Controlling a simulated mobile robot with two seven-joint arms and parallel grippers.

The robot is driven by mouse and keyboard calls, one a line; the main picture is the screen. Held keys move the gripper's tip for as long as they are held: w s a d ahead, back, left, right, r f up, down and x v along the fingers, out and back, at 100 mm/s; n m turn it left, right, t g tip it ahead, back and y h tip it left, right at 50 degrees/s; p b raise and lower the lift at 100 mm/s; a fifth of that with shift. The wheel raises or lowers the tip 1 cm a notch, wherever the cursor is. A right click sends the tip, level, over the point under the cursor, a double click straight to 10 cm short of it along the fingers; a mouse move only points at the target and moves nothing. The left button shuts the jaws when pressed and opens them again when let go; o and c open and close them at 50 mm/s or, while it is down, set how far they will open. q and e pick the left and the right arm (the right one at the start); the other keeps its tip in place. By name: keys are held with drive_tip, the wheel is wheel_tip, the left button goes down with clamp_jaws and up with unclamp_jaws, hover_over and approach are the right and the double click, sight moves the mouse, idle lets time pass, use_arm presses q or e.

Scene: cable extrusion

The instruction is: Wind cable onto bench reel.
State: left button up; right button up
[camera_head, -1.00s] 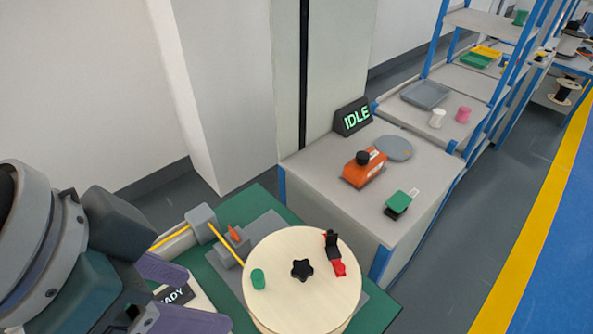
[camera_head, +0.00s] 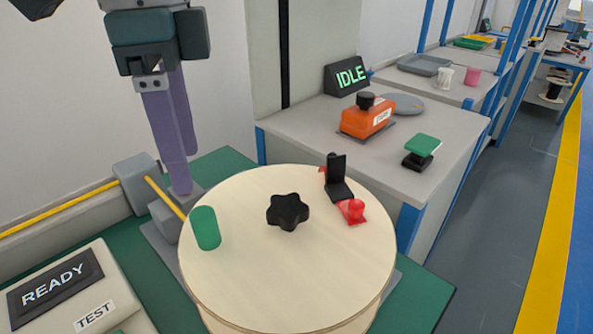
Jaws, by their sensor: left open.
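The bench reel (camera_head: 290,275) has a pale wooden round flange facing up. On it are a green peg handle (camera_head: 205,229) at left, a black star knob (camera_head: 288,211) in the middle, and a black upright bracket (camera_head: 338,182) beside a red clip (camera_head: 351,210) at the upper right. The yellow cable (camera_head: 62,209) comes in from the left, passes a grey guide block (camera_head: 137,180) and runs down to the reel's left side. My left gripper (camera_head: 181,178) points down with purple fingers, open, behind the reel's upper left edge. My right gripper is not in view.
A grey box with a READY display (camera_head: 55,285) stands at the lower left on the green bench top (camera_head: 425,295). The floor at right is clear.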

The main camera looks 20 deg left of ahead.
sight(200, 213)
use_arm(q)
wheel_tip(200, 213, down, 10)
drive_tip(key=shift+r+b, duration=0.1)
drive_tip(key=shift+b, duration=0.6)
drive_tip(key=shift+c, duration=0.2)
clamp_jaws()
idle(0.9)
